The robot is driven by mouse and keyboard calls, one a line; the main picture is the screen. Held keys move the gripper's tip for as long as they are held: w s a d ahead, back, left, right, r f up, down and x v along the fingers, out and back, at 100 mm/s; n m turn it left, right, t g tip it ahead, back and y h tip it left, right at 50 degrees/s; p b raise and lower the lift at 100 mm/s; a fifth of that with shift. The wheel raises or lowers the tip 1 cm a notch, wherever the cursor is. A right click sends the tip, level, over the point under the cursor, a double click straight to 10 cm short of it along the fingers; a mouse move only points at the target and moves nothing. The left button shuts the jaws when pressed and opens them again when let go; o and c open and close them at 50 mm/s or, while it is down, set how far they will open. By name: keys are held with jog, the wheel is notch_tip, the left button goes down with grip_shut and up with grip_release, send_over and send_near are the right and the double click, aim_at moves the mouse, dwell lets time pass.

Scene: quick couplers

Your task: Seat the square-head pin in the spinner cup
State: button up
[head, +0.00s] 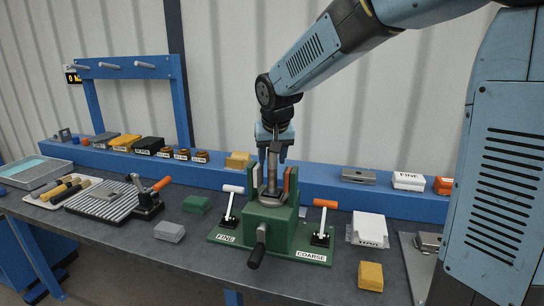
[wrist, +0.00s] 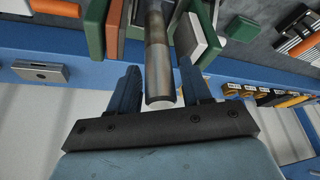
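A grey metal pin (head: 272,168) stands upright between the jaws of the green vise (head: 270,228); its lower end looks wider, but I cannot make out a square head. In the wrist view the round shaft of the pin (wrist: 158,70) runs between my two blue fingers, its end near the palm. My gripper (head: 273,152) is above the vise, with its fingers on either side of the pin's top. In the wrist view my gripper (wrist: 158,82) looks open, with narrow gaps beside the shaft. I cannot pick out the spinner cup for sure.
White-handled (head: 230,203) and orange-handled (head: 323,220) levers flank the vise by the FINE and COARSE labels. A black clamp (head: 147,203) stands by a ribbed plate (head: 104,201). A white box (head: 369,229) and yellow block (head: 371,276) lie right. A blue ledge (head: 330,182) runs behind.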

jog(key=shift+o, duration=0.7)
jog(key=a+v, duration=0.1)
jog(key=v, duration=1.1)
jog(key=s+d+f, duration=0.3)
jog(key=s+d, duration=0.6)
jog(key=s, duration=0.2)
jog(key=s+d+f+m+t, duration=0.1)
jog(key=s+d+f, duration=0.3)
jog(key=s+d, duration=0.6)
jog(key=shift+s+h, duration=0.3)
jog(key=shift+s, duration=0.2)
